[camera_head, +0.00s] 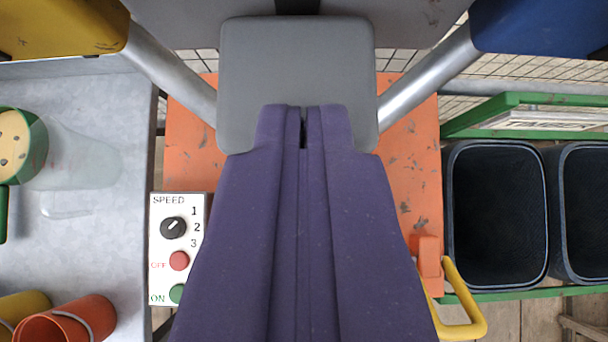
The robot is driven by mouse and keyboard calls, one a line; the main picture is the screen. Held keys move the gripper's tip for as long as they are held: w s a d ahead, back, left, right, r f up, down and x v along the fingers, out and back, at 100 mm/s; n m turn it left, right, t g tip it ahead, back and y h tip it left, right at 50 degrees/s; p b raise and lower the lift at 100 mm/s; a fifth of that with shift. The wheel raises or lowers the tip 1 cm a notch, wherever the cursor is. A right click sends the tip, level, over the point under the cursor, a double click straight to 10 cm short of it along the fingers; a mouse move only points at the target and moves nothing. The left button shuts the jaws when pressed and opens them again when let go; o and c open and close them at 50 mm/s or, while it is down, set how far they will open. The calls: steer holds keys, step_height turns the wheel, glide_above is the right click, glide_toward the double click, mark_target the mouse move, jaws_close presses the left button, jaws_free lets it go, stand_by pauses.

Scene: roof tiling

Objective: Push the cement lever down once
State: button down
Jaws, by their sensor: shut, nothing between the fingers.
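My gripper (303,125) is purple and fills the lower middle of the view. Its two fingers are shut with only a thin seam between them, and nothing is held. The fingertips overlap the lower part of a grey rounded plate (298,65); I cannot tell whether they touch it. A yellow bent handle (472,318) sits on an orange bracket (430,262) at the lower right, partly hidden by my gripper. Which of these is the cement lever cannot be told for sure. An orange, scuffed machine panel (405,180) lies behind.
A white control panel (160,240) with a speed knob and red and green buttons is to the left. A grey metal table (105,225) holds cups. Two silver tubes (430,75) flank the plate. Black bins (495,215) stand at the right beside a green frame (480,115).

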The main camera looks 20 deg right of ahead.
steer(key=w+r+p+v, duration=0.1)
steer(key=v, duration=1.1)
steer(key=shift+w+r+p, duration=0.15)
steer(key=shift+r+p, duration=0.2)
steer(key=shift+r, duration=0.15)
steer(key=shift+d, duration=0.15)
steer(key=w+a+r+t+b, duration=0.2)
steer(key=w+a+r+b, duration=0.15)
steer(key=r+b, duration=0.35)
steer(key=s+a+r+n+t+y+b, duration=0.1)
steer(key=s+a+r+t+b, duration=0.1)
steer(key=s+a+r+b, duration=0.3)
steer(key=s+a+r+n+t+y+b, duration=0.1)
steer(key=s+a+r+n+t+b, duration=0.1)
steer(key=s+a+r+b, duration=0.4)
step_height(320, 180, up, 7)
steer(key=s+b, duration=0.1)
steer(key=b, duration=0.2)
steer(key=shift+s+t, duration=0.3)
steer(key=shift+t, duration=0.1)
steer(key=shift+a, duration=0.1)
